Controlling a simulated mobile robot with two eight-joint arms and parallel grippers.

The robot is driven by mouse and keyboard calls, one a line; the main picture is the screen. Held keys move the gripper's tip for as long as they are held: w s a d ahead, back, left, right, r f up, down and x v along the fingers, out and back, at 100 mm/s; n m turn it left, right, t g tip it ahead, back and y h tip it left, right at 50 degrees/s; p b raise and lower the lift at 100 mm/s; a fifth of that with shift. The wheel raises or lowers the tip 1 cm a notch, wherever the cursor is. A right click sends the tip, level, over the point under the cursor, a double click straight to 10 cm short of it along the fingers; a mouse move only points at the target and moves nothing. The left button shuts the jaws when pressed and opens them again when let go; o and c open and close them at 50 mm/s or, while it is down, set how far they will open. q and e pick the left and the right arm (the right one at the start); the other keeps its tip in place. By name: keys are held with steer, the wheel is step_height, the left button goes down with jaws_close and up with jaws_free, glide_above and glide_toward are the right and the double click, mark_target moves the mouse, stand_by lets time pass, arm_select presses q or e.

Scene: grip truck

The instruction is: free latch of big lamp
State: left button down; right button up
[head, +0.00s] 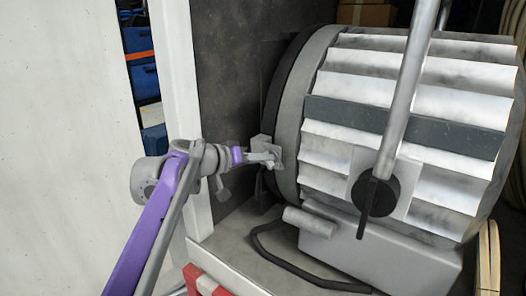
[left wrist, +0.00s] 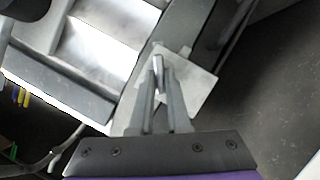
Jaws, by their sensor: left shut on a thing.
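The big lamp (head: 400,100) is a large ribbed metal drum with a grey front band, filling the right half of the head view. Its latch (head: 268,146) is a small grey plate with a tab on the side of the band. The latch plate also shows in the left wrist view (left wrist: 200,88). My left gripper (head: 272,158) reaches the latch from the left. In the left wrist view its two fingers (left wrist: 160,75) are close together on the thin latch tab. The fingers hide part of the tab. My right gripper is in neither view.
A grey yoke bar (head: 408,85) with a dark knob (head: 375,194) crosses the lamp's side. A dark cable (head: 285,265) lies on the shelf below. A white post (head: 180,80) and wall panel (head: 65,110) stand left. Blue crates (head: 144,80) show behind.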

arm_select(q)
steer(key=shift+w+a+f+n+h+p, duration=0.15)
steer(key=shift+n+h+p, duration=0.15)
steer(key=shift+n+h, duration=0.8)
steer(key=shift+s+f+n+h+p, duration=0.1)
steer(key=shift+n+h+p, duration=0.25)
steer(key=shift+n, duration=1.5)
steer(key=shift+w+a+f+n+h+p, duration=0.15)
steer(key=shift+n+h+p, duration=0.15)
steer(key=shift+n+h, duration=0.8)
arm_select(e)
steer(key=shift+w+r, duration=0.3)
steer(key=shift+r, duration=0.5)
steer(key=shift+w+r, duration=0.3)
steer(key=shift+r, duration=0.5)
arm_select(q)
steer(key=shift+d+n+y, duration=0.1)
steer(key=shift+n+y, duration=0.15)
steer(key=shift+n, duration=0.3)
steer(key=c, duration=0.9)
jaws_free()
steer(key=shift+s, duration=0.1)
